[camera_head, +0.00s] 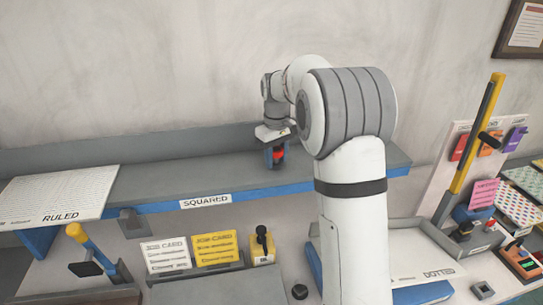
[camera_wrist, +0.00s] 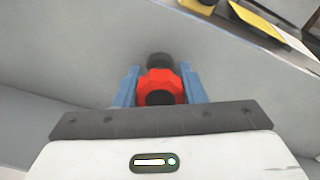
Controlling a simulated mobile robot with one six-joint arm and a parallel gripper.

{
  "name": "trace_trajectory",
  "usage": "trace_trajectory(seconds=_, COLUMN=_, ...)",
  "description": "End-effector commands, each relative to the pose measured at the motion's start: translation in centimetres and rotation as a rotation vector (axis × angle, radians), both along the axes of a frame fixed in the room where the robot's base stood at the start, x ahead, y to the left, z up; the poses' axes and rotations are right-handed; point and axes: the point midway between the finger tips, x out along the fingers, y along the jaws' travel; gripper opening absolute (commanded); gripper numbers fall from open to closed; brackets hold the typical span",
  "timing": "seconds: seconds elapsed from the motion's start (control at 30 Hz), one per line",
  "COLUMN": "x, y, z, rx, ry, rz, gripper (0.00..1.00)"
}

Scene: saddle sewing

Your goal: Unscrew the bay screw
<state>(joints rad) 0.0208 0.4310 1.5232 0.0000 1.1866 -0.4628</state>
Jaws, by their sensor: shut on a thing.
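The bay screw, a red faceted knob with dark ends (camera_wrist: 161,86), sits between the two blue fingers of my gripper (camera_wrist: 160,92) in the wrist view. My gripper is shut on it. In the head view my gripper (camera_head: 275,156) points down over the grey shelf marked SQUARED, with a bit of the red knob (camera_head: 279,154) showing between its fingers. Whether the screw is still seated in anything cannot be seen.
The grey shelf (camera_head: 170,180) has a blue front edge and a RULED sheet (camera_head: 60,195) on its left end. Below stand a white job card (camera_head: 166,255), a yellow job card (camera_head: 215,248) and a yellow block with a black knob (camera_head: 263,248).

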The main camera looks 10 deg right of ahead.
Motion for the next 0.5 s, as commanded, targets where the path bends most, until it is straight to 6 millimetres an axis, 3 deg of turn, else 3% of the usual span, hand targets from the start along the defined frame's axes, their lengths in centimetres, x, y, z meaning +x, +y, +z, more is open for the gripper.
trace_trajectory(seconds=0.2, x=-0.06, y=-0.01, z=-0.10, rx=0.000, ry=0.004, rz=0.201, gripper=0.11)
trace_trajectory(seconds=0.5, x=-0.07, y=-0.01, z=-0.16, rx=0.000, ry=0.005, rz=0.229, gripper=0.11)
